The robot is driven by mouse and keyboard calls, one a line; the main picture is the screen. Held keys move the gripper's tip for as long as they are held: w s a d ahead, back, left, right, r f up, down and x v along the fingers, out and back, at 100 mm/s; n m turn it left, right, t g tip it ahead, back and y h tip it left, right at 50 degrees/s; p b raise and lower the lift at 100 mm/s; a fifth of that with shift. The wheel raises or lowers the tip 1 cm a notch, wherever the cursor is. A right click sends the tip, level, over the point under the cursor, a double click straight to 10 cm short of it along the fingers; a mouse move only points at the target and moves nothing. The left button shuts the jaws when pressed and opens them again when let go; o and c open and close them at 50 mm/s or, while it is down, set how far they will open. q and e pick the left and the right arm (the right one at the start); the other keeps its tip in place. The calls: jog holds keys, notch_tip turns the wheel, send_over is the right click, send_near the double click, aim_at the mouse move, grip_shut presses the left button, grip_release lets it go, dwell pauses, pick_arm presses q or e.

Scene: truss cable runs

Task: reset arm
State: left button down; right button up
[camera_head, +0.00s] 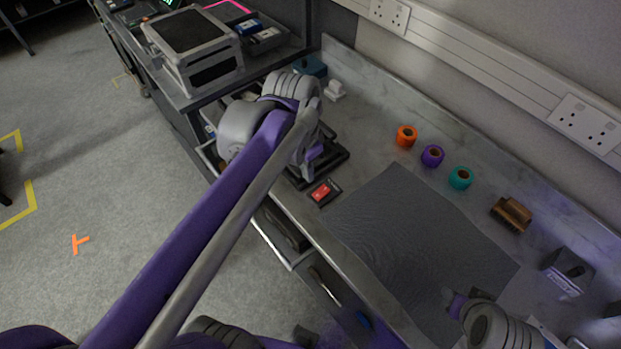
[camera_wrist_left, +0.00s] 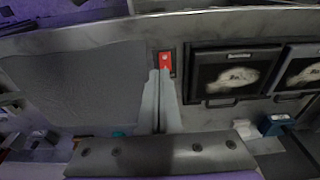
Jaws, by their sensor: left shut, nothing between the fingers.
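My left arm reaches in from the lower left of the head view. Its gripper (camera_head: 312,158) is over the bench, beside and behind a red rocker switch (camera_head: 322,191) in a dark housing. In the left wrist view the two pale fingers (camera_wrist_left: 159,75) lie together, shut and empty. Their tips overlap the lower edge of the red switch (camera_wrist_left: 165,62) in that picture; I cannot tell whether they touch it. My right gripper (camera_head: 452,300) shows at the lower right over the grey mat; its jaw state is unclear.
A dark grey mat (camera_head: 400,230) covers the bench middle. Orange (camera_head: 406,136), purple (camera_head: 432,155) and teal (camera_head: 460,177) rolls stand behind it. A brown brush-like block (camera_head: 511,213) sits at right. Open drawers (camera_head: 275,232) jut out along the front.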

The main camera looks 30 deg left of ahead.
pick_arm(q)
jog(key=s+d+f+n+t, duration=0.2)
jog(key=s+f+n+t, duration=0.2)
jog(key=s+f, duration=0.4)
jog(key=shift+d+f+y, duration=0.3)
jog(key=shift+d+f, duration=0.1)
dwell(1.0)
